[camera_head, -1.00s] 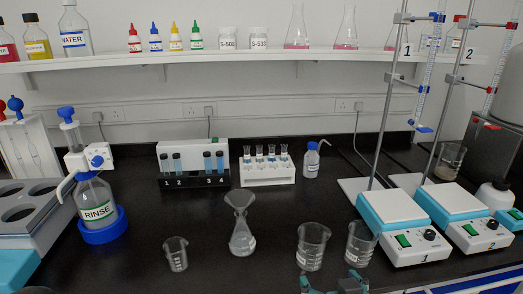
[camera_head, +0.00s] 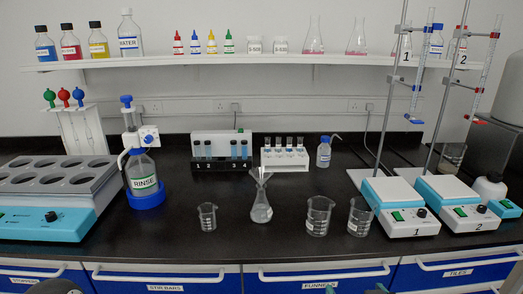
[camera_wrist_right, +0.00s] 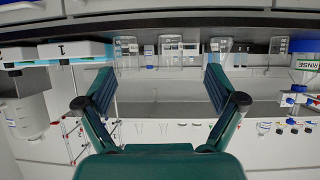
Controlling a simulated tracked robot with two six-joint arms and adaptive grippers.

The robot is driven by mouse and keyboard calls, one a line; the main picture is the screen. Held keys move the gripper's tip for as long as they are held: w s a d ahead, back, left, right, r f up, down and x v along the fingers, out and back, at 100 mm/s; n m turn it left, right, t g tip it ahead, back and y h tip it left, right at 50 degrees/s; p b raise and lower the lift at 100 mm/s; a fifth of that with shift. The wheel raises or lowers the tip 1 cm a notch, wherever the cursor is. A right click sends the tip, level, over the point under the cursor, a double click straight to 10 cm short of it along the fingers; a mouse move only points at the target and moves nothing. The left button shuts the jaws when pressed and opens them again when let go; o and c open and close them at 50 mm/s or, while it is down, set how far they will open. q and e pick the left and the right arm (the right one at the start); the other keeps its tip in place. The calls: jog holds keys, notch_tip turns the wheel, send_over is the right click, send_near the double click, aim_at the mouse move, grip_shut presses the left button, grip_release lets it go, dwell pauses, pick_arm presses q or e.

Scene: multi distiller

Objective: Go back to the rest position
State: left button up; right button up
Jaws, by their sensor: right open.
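My right gripper (camera_wrist_right: 158,82) is open and empty in the right wrist view, its two green fingers spread wide apart. That view is upside down, with the bench front along the top. In the head view only small dark tips of the right gripper (camera_head: 354,290) show at the bottom edge, in front of the blue drawers and apart from the glassware.
On the black bench stand a small beaker (camera_head: 207,217), a flask with a funnel (camera_head: 261,205), two larger beakers (camera_head: 318,216) (camera_head: 359,217), a rinse bottle (camera_head: 143,175), a grey block with several wells (camera_head: 50,205) and two stirrers (camera_head: 399,208). The front strip is clear.

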jog(key=s+d+f+g+p, duration=0.25)
jog(key=f+g+p, duration=0.35)
jog(key=f, duration=1.2)
jog(key=s+a+f+m+g+y+p, duration=0.1)
jog(key=s+a+f+g+y, duration=0.1)
jog(key=s+a+f+g, duration=0.1)
jog(key=s+a+f+m+g+y, duration=0.1)
jog(key=s+a+f+g+y, duration=0.1)
jog(key=s+a+f, duration=0.3)
jog(key=s+f, duration=0.2)
jog(key=s, duration=0.2)
jog(key=shift+s+a+g+p, duration=0.25)
jog(key=shift+s+g+p, duration=0.15)
